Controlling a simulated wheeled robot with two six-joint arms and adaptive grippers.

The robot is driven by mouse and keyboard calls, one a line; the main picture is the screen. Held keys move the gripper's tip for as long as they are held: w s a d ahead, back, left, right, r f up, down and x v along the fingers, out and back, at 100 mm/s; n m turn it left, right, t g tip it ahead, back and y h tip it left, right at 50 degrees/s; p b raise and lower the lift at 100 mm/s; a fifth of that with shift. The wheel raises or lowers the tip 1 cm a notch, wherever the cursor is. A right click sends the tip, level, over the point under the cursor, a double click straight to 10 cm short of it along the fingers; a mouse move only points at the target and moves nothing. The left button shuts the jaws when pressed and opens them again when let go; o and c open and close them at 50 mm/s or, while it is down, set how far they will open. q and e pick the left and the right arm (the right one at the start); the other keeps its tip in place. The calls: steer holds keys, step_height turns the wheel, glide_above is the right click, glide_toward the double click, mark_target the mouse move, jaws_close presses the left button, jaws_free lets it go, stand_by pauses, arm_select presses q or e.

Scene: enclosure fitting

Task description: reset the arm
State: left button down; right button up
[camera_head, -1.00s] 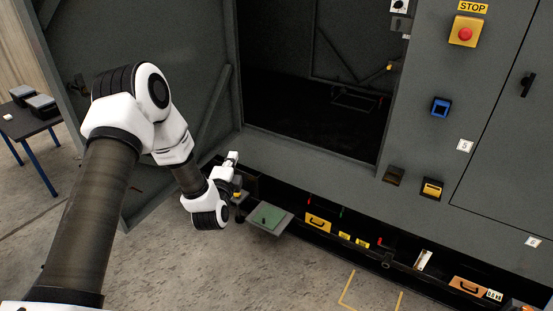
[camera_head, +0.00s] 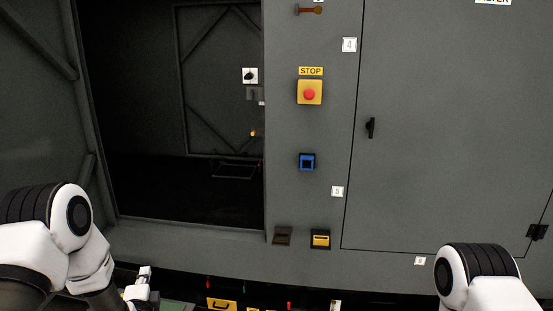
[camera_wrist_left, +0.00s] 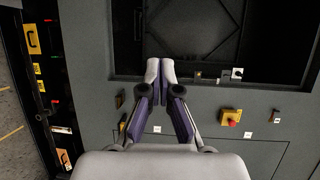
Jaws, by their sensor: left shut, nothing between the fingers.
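My left arm (camera_head: 62,240) comes in at the lower left of the head view. My left gripper (camera_head: 143,278) shows small at the bottom edge, in front of the cabinet's lower ledge. In the left wrist view the left gripper (camera_wrist_left: 160,68) has its two fingers together at the tips, empty, with the cabinet behind them. Part of my right arm (camera_head: 480,277) shows at the lower right of the head view. Its gripper is out of the picture.
The grey cabinet (camera_head: 430,130) fills the head view, with a dark open bay (camera_head: 140,120) at the left. A red stop button (camera_head: 309,94), a blue-framed socket (camera_head: 307,162) and a yellow part (camera_head: 320,240) are on its front. A ledge holds a yellow case (camera_head: 221,304).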

arm_select(q)
steer(key=s+d+f+n+g+h+b, duration=0.15)
steer(key=s+d+f+g, duration=0.3)
steer(key=s+f, duration=0.6)
steer(key=s+d+f+n+g+h+b, duration=0.1)
steer(key=s+d+f+g+h+b, duration=0.15)
steer(key=s+d+f, duration=0.8)
steer(key=s+a+f+n+g, duration=0.1)
steer(key=s+f+n+g, duration=0.2)
steer(key=s+n, duration=0.3)
steer(key=s+a+f+n+g+h, duration=0.1)
steer(key=s+f+n+g, duration=0.3)
steer(key=s, duration=0.6)
steer(key=n+g, duration=0.2)
steer(key=shift+s+a+n+h, duration=0.2)
steer(key=shift+a+n+h, duration=0.1)
steer(key=shift+n, duration=0.05)
arm_select(e)
step_height(320, 180, down, 5)
steer(key=shift+w+f, duration=0.15)
arm_select(q)
steer(key=shift+a+f, duration=0.1)
arm_select(e)
steer(key=shift+w, duration=0.1)
